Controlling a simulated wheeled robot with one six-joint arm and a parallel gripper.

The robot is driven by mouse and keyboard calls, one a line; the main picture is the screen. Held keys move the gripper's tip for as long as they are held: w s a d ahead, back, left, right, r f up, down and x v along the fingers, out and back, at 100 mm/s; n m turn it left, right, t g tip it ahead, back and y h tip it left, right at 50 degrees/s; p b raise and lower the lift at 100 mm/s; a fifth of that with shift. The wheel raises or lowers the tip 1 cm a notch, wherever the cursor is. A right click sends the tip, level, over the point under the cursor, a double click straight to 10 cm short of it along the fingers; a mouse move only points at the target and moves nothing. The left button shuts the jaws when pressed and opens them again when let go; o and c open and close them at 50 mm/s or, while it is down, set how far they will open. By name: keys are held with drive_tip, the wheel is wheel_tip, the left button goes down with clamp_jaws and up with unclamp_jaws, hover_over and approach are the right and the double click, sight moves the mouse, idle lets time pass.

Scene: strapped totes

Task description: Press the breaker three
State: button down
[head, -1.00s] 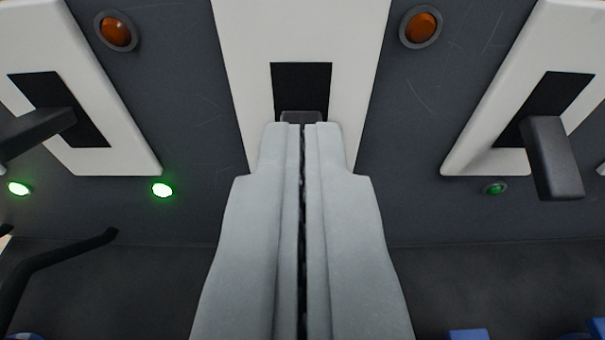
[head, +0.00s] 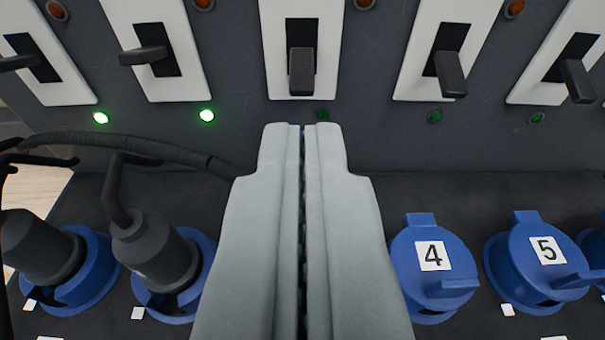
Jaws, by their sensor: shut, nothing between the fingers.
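Breaker three, the middle one in the row, is a white plate (head: 271,40) with a dark slot and a dark grey lever (head: 302,72). Its lever tilts downward. The small green lamp (head: 322,115) below it is unlit. My gripper (head: 302,128) is shut and empty, its tips in front of and below the lever in the picture, apart from it. The gripper hides whatever lies directly behind its fingers, including the socket between the plugged ones and socket 4.
Two breakers on the left (head: 150,54) have levers standing further out and lit green lamps (head: 207,115). Breakers on the right (head: 452,72) have lowered levers and unlit lamps. Below are blue sockets: plugs with cables (head: 155,250) at left, closed lids 4 (head: 432,256) and 5 (head: 547,250) at right.

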drive_tip(key=v, duration=0.6)
drive_tip(key=shift+s, duration=0.25)
drive_tip(key=shift+r, duration=0.1)
drive_tip(key=s+f+t, duration=0.1)
drive_tip(key=s+f, duration=0.1)
drive_tip(key=s, duration=3.1)
drive_tip(key=shift+s+f+t, duration=0.15)
drive_tip(key=shift+s+t, duration=0.15)
drive_tip(key=shift+t, duration=0.1)
